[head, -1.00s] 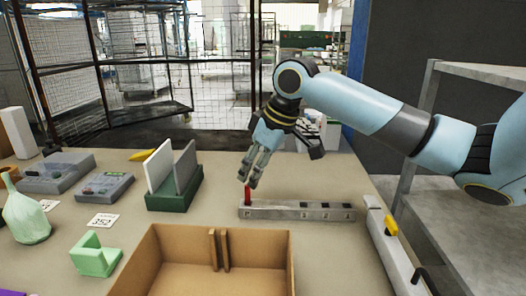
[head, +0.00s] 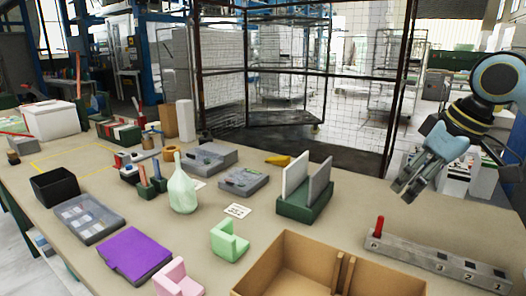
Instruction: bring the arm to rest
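My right gripper (head: 404,192) hangs above the right part of the table, its two fingers pointing down and left with a gap between the tips. Nothing shows between them. Below and left of it, a red peg (head: 379,226) stands upright at the left end of a grey strip with marked positions (head: 425,258). The fingers are clear of the peg. My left gripper is out of view.
An open cardboard box (head: 290,262) stands at the front, left of the strip. A green holder (head: 303,210) with two upright panels is behind it. A pale green bottle (head: 183,190), a purple book (head: 133,254) and a black bin (head: 57,186) stand further left.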

